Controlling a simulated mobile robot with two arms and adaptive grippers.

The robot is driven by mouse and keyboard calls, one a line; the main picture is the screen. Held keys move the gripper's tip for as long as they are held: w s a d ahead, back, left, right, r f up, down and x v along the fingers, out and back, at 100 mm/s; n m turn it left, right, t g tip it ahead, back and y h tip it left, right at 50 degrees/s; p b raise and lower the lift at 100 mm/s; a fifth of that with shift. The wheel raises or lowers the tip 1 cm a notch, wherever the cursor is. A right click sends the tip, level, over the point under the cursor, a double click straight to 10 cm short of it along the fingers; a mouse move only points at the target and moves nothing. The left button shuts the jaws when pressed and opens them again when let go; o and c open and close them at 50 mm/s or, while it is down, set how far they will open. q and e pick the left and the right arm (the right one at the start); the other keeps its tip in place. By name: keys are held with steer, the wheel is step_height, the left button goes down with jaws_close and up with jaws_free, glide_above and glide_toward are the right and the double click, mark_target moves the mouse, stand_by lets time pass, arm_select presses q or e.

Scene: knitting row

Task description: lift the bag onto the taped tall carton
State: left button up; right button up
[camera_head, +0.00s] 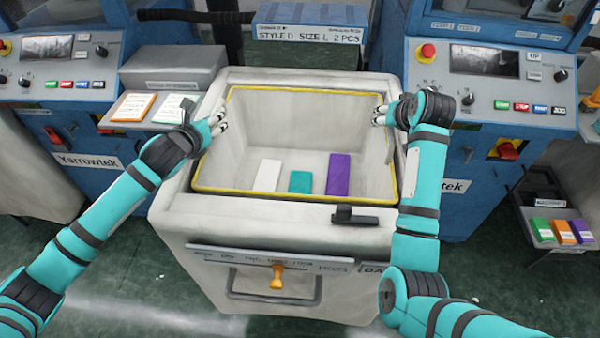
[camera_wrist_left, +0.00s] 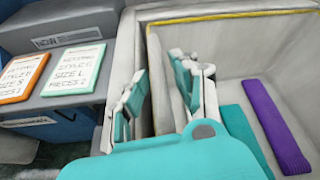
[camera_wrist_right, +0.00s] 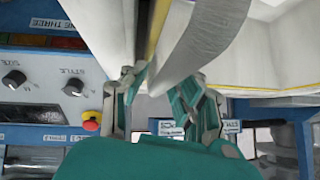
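The bag is a pale grey open bag with a yellow rim (camera_head: 300,89), seated in a grey bin (camera_head: 172,205). A white block (camera_head: 267,176), a teal block (camera_head: 300,182) and a purple block (camera_head: 338,174) lie inside it. My left gripper (camera_head: 219,120) is at the bag's left edge; in the left wrist view its fingers (camera_wrist_left: 160,95) are apart, with a grey strap-like edge between them. My right gripper (camera_head: 380,114) is at the right edge; in the right wrist view its fingers (camera_wrist_right: 158,95) are apart around a grey strap (camera_wrist_right: 205,40). No taped tall carton is visible.
Blue machines (camera_head: 60,105) with control panels stand on both sides. A sign (camera_head: 311,31) reads STYLE D SIZE L 2 PCS behind the bin. Cards (camera_head: 134,107) lie on a left shelf. A low rack with coloured blocks (camera_head: 563,232) is at right. Green floor (camera_head: 110,265) is open in front.

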arm_select(q)
jaws_close()
arm_select(e)
jaws_close()
arm_select(q)
steer(key=shift+r, duration=0.1)
arm_select(e)
steer(key=shift+d+r, duration=0.1)
